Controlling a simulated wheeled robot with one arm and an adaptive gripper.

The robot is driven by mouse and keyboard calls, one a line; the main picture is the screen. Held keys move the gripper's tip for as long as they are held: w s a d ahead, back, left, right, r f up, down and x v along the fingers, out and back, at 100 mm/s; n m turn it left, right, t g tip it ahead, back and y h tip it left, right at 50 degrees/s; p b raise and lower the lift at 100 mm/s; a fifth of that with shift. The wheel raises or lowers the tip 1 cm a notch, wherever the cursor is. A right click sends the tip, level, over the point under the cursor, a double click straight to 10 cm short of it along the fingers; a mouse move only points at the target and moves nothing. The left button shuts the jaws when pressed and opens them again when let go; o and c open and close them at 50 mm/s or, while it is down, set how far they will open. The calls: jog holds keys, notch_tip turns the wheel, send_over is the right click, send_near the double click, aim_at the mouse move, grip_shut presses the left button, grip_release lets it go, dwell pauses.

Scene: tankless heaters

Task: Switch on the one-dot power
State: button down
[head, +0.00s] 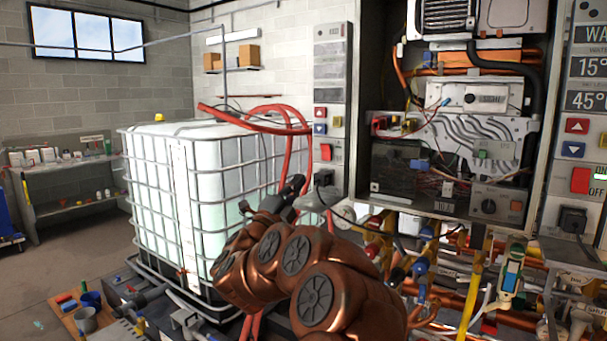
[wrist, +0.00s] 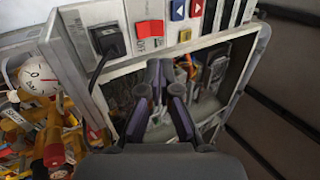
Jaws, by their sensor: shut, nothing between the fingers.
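A grey control panel (head: 330,60) left of the open heater cabinet carries a red rocker switch (head: 326,152). A black plug (head: 324,177) sits below the switch. In the wrist view the panel appears turned, with the red switch (wrist: 150,29) between the black plug (wrist: 108,40) and the blue button (wrist: 177,10). A second red switch (head: 580,180) is on the right panel. I cannot make out dot marks on either panel. My gripper (head: 299,181) is shut and empty, left of and slightly below the left switch. In the wrist view its dark fingertips (wrist: 160,64) appear below the red switch, apart from it.
The open cabinet (head: 362,120) shows exposed wiring. Pipes and valves with coloured handles (head: 420,267) crowd the space below. A caged white tank (head: 200,190) stands left, with red hoses (head: 290,125) above it. A pressure gauge (wrist: 38,78) shows in the wrist view.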

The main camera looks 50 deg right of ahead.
aim_at(325, 147)
jog(key=p+x, duration=0.4)
jog(key=x, duration=0.7)
jog(key=shift+r, duration=0.2)
jog(key=shift+w+d+r+p, duration=0.1)
jog(key=shift+d+r+p, duration=0.05)
jog(key=shift+d+p, duration=0.4)
jog(key=shift+d+r, duration=0.1)
jog(key=shift+d, duration=0.05)
